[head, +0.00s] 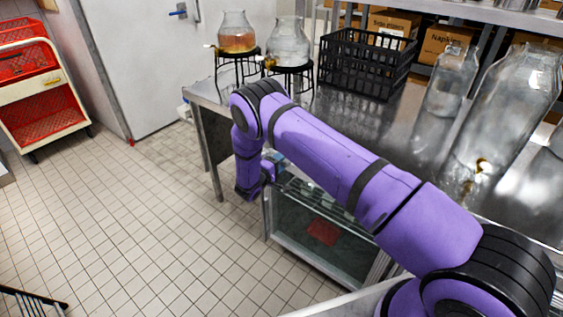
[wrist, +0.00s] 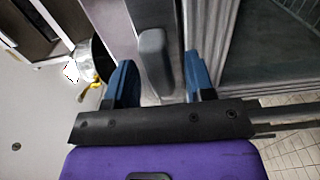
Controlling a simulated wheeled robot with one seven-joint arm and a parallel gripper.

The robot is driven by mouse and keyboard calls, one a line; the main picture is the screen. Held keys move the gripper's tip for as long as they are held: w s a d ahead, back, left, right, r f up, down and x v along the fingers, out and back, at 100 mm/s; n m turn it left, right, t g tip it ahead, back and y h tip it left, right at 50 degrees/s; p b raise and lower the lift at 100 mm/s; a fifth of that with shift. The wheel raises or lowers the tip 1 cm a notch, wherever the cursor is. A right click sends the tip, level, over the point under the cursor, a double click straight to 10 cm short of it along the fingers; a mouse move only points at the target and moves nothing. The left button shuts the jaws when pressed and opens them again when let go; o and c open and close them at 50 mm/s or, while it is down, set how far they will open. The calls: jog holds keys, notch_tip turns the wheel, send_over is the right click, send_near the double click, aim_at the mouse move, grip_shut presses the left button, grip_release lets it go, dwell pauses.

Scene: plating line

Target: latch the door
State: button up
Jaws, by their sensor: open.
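A metal-framed, glass-fronted door (head: 325,238) stands under the steel counter, partly hidden by my arm. In the wrist view, a grey rounded handle or latch (wrist: 153,52) sits on a pale metal frame (wrist: 180,25), with a dark glass panel to its right. My gripper (wrist: 160,75) is open, its two blue fingers on either side of the handle's lower end. In the head view my gripper (head: 272,165) is small and mostly hidden beyond my wrist.
The steel counter (head: 350,130) carries glass dispensers (head: 237,38) on black stands, a black crate (head: 365,62) and large glass jars (head: 452,80). A white door with a blue handle (head: 180,12) and a red-basket cart (head: 40,90) stand behind.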

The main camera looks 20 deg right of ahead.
jog(key=shift+w+d, duration=0.35)
jog(key=shift+d, duration=0.15)
jog(key=c, duration=0.9)
